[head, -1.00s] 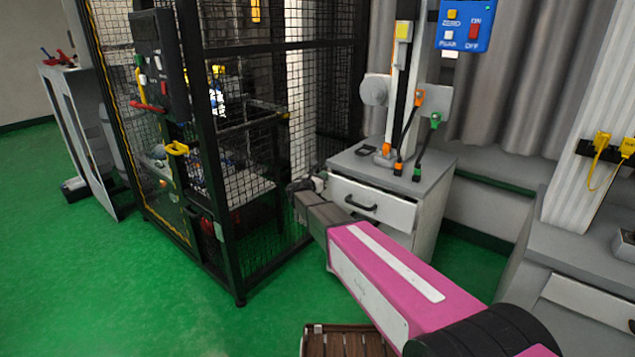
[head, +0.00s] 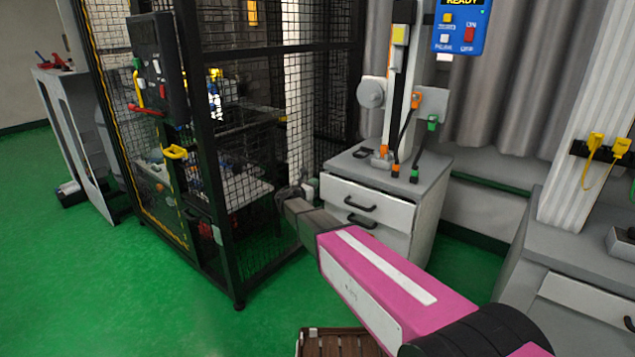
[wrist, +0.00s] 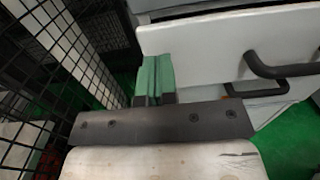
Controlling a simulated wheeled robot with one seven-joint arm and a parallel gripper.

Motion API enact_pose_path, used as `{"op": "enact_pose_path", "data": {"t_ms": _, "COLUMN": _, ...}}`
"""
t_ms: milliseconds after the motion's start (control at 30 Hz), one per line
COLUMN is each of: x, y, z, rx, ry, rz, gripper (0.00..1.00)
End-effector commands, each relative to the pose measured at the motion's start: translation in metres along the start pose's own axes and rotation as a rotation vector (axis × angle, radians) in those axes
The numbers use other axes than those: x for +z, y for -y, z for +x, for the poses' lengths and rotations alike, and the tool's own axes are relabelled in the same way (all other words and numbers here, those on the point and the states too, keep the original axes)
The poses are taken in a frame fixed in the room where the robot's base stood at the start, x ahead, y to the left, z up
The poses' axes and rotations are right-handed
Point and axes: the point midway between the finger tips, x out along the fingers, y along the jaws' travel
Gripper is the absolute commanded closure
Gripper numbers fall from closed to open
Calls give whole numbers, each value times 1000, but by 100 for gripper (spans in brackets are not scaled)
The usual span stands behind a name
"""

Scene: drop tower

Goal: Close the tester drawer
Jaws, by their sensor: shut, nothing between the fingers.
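The white drawer (head: 338,191), with a dark bar handle (head: 360,204), is the upper of two in the grey cabinet (head: 430,215) under the tester column. In the head view its front looks nearly in line with the cabinet. In the wrist view the drawer front (wrist: 205,50) shows a dark gap along its top edge, so a small opening seems to remain. My gripper (head: 306,188) is at the drawer's left end. In the wrist view its green-padded fingers (wrist: 152,76) are shut and empty, left of the handle (wrist: 285,70). I cannot tell whether they touch the front.
A black mesh cage (head: 235,150) stands close to the left of my gripper. A second drawer lies below the upper one. A slatted brown crate (head: 330,343) is on the floor in front. A grey bench (head: 570,250) is at the right. Green floor is open at the left.

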Motion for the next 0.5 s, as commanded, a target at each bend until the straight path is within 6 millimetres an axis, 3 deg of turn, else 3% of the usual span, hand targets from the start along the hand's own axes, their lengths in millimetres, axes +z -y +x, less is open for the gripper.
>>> {"op": "enact_pose_path", "data": {"t_ms": 200, "x": 0, "y": 1, "z": -46, "rx": 2, "ry": -1, "rz": 0, "gripper": 100}}
{"op": "enact_pose_path", "data": {"t_ms": 467, "x": 0, "y": 1, "z": -77, "rx": 0, "ry": 0, "rz": 0, "gripper": 100}}
{"op": "enact_pose_path", "data": {"t_ms": 500, "x": 0, "y": 1, "z": -79, "rx": 0, "ry": 0, "rz": 0, "gripper": 87}}
